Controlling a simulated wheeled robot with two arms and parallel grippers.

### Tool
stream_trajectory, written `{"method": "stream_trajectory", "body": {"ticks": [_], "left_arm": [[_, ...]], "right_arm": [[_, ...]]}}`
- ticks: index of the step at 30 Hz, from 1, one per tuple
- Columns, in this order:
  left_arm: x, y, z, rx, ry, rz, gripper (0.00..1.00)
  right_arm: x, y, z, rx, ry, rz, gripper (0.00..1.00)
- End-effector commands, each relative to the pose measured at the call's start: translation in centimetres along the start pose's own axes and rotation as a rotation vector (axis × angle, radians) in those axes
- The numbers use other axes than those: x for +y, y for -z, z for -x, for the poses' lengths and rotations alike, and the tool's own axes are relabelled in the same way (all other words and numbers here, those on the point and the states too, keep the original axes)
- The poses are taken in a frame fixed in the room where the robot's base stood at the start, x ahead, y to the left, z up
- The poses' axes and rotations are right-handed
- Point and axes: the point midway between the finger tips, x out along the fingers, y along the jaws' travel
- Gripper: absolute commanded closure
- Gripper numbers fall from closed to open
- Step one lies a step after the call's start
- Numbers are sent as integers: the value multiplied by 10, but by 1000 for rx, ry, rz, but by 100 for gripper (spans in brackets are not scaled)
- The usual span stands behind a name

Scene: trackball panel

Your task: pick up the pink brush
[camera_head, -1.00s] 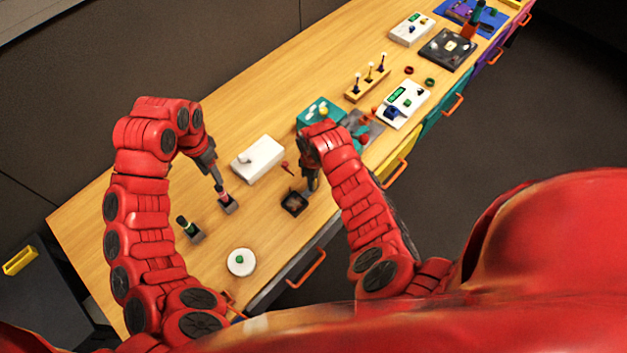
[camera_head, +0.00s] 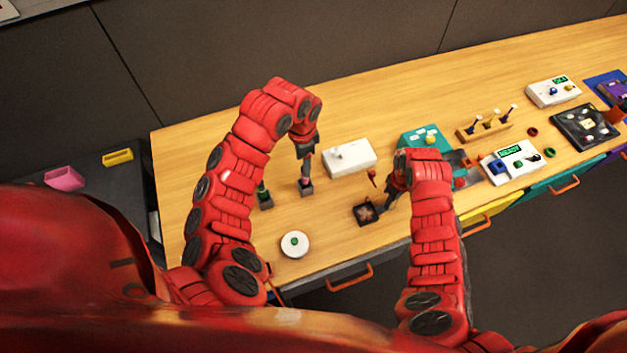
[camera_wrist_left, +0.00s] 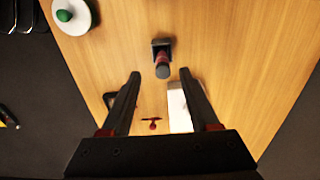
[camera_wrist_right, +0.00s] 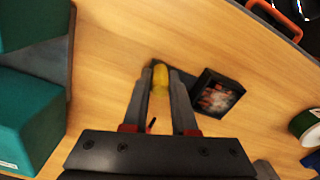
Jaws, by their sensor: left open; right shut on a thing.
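The pink brush (camera_head: 306,182) stands in a small dark holder on the wooden table. In the left wrist view the brush (camera_wrist_left: 162,58) shows a reddish-pink band and a grey end. My left gripper (camera_head: 304,168) is open just above it. In the left wrist view the brush lies between and just beyond the spread fingertips (camera_wrist_left: 160,74). My right gripper (camera_head: 388,206) is low beside a black square tray (camera_head: 366,213). In the right wrist view it (camera_wrist_right: 160,80) is shut on a yellow-ended thing (camera_wrist_right: 160,76), partly hidden by the fingers.
A green-topped item in a dark holder (camera_head: 264,198) stands left of the brush. A white disc with a green knob (camera_head: 295,244) is nearer me. A white box (camera_head: 350,158) and teal box (camera_head: 424,140) stand right. Bare table lies behind the left gripper.

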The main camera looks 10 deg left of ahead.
Motion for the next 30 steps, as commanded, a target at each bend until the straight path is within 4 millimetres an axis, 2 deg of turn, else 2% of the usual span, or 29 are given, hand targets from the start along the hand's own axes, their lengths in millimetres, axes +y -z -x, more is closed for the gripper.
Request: {"method": "stream_trajectory", "body": {"ticks": [6, 14, 24, 30], "left_arm": [[1, 0, -39, -3, -5, 3, 39], [0, 2, -55, 0, -2, 1, 39], [-4, 5, -94, 1, -1, 4, 39], [-4, 5, -99, 1, 1, 2, 39]], "right_arm": [[0, 0, 0, 0, 0, 0, 100], [0, 0, 0, 0, 0, 0, 100], [0, 0, 0, 0, 0, 0, 100], [0, 0, 0, 0, 0, 0, 100]]}}
